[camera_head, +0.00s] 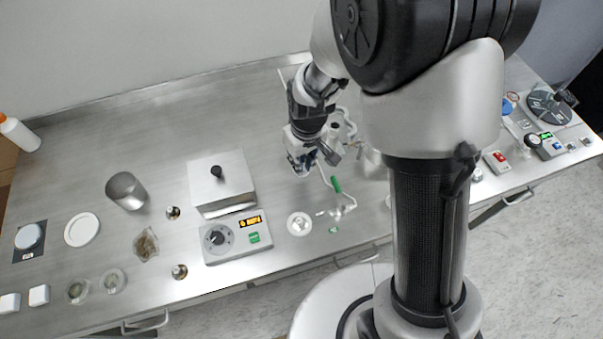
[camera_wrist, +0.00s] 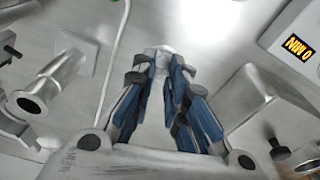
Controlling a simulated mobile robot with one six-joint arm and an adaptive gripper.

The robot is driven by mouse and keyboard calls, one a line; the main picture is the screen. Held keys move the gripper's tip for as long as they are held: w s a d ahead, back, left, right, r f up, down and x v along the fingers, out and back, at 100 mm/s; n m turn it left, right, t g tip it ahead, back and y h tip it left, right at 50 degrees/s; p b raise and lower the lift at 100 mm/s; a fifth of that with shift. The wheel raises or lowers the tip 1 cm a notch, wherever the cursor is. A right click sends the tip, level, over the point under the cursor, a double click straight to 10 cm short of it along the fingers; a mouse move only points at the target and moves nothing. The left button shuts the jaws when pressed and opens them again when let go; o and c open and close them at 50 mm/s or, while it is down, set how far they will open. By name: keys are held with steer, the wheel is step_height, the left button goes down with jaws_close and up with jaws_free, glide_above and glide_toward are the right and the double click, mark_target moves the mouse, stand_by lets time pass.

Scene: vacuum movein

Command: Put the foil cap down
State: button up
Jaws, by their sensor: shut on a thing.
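My gripper (camera_head: 302,168) hangs over the middle of the steel bench, behind the green-handled clamp and right of the box with the black knob. In the wrist view my gripper (camera_wrist: 168,66) has its blue-padded fingers closed around a small, pale silvery piece, which I take for the foil cap (camera_wrist: 166,49). Only its rounded end shows past the fingertips; the rest is hidden between them. In the head view I cannot make out the cap at the fingers. I cannot tell whether it touches the bench.
The steel box with a black knob (camera_head: 207,180) and the display unit (camera_head: 236,239) stand left. A white dish (camera_head: 300,223) and green-handled clamp (camera_head: 336,185) lie in front. Metal pipe fittings (camera_wrist: 55,80) stand close by. Bare bench (camera_head: 150,130) lies at back left.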

steer(key=shift+f+b, duration=0.7)
steer(key=shift+f, duration=1.75)
steer(key=shift+f, duration=0.1)
steer(key=shift+f, duration=0.15)
steer(key=o, duration=0.7)
step_height(320, 180, up, 12)
steer(key=s+p, duration=0.1)
steer(key=p, duration=0.2)
steer(key=shift+s+d+r+p, duration=0.15)
steer(key=shift+d+r+p, duration=0.1)
steer(key=shift+d+p, duration=0.1)
step_height(320, 180, up, 6)
glide_above(305, 172)
steer(key=s+d, duration=0.2)
steer(key=s+d+r+m+t, duration=0.1)
steer(key=s+d+r+m, duration=0.1)
steer(key=s+d+r, duration=0.3)
steer(key=s+d+r+m+t, duration=0.2)
steer(key=s+r, duration=0.5)
steer(key=s, duration=0.4)
steer(key=d+m, duration=0.1)
steer(key=d, duration=0.1)
steer(key=shift+s+d+r+h, duration=0.2)
steer(key=shift+d+r+h, duration=0.1)
steer(key=shift+d+h, duration=0.1)
